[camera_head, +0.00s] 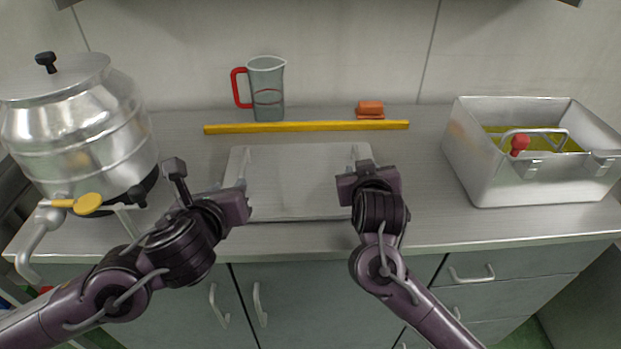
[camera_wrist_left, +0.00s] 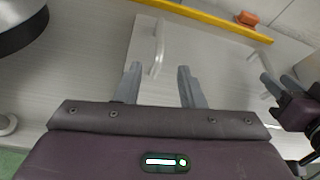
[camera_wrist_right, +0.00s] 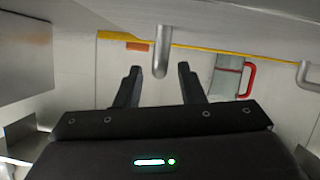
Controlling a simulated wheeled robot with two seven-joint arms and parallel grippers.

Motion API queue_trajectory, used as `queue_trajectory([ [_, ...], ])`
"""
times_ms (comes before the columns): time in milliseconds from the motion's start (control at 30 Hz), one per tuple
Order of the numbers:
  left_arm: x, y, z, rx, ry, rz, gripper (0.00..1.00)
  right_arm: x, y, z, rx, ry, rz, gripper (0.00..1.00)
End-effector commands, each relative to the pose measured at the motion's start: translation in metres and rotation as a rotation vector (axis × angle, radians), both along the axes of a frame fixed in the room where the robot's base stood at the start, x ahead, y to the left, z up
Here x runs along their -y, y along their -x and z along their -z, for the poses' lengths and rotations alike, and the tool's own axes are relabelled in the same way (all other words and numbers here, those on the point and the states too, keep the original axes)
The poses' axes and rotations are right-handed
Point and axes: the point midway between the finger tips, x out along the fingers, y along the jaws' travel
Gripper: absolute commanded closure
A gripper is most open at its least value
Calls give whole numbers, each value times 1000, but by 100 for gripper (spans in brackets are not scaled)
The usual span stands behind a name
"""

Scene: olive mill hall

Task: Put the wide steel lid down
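My right gripper (camera_head: 356,172) is at the right end. In the right wrist view my right fingers (camera_wrist_right: 158,72) are apart, with a handle (camera_wrist_right: 162,50) between and just beyond the tips. Both grippers look empty.
A yellow bar (camera_head: 305,127) lies behind the lid, with a measuring jug (camera_head: 268,95) and an orange block (camera_head: 370,108) behind it. A steel drum with a tap (camera_head: 75,130) stands left. An open steel bin (camera_head: 490,180) with yellow-green contents stands right. Counter is free between lid and bin.

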Motion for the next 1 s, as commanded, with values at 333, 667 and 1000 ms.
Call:
queue_trajectory([
  [333, 0, 0, 0, 0, 0, 0, 65, -6, 51, -22, 2, -1, -4, 65],
  [667, 0, 0, 0, 0, 0, 0, 65, -8, 73, -30, 1, -4, -2, 65],
  [1000, 0, 0, 0, 0, 0, 0, 65, -7, 74, -30, 0, 0, -1, 65],
])
